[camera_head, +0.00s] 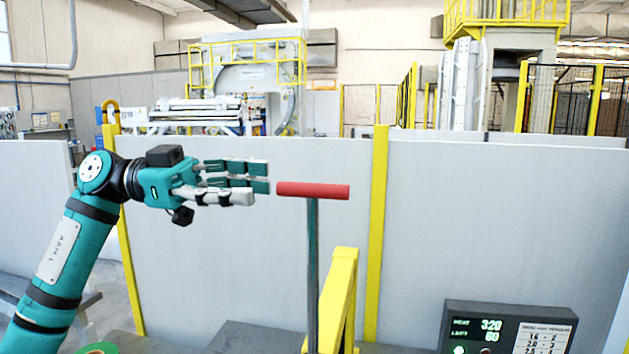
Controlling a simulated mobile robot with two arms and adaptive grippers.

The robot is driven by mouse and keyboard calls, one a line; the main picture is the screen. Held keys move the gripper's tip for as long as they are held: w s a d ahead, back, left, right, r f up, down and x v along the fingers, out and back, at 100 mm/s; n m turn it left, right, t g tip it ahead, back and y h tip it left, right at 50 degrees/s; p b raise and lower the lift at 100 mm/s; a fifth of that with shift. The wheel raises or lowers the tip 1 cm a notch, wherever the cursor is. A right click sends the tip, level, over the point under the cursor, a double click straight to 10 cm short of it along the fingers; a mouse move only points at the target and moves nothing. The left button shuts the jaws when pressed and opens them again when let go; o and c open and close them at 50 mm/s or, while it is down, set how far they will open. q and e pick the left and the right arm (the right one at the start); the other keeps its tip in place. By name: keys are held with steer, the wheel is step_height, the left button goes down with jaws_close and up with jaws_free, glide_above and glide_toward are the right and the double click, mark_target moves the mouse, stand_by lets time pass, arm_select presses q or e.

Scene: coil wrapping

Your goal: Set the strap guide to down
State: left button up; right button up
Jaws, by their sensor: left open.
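The strap guide shows as a lever with a red crossbar handle (313,190) on top of a dark upright rod (312,270), near the middle of the head view. The rod stands upright and its lower end runs out of the picture. My left gripper (258,182) comes in from the left and points right at about the height of the red handle. Its fingers are open, with nothing seen between them. The fingertips are just left of the handle's left end, with a small gap in the picture. My right gripper is not in view.
A yellow bracket (338,300) stands right beside the rod. A dark control box (508,328) with lit numbers is at the lower right. Grey panels (490,230) with yellow posts (377,220) stand behind. Large machines with yellow railings are farther back.

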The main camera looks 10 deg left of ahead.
mark_target(313, 190)
arm_select(q)
steer(key=d+p, duration=0.2)
steer(key=d, duration=0.6)
steer(key=shift+r, duration=0.1)
steer(key=shift+d, duration=0.55)
steer(key=c, duration=0.8)
jaws_close()
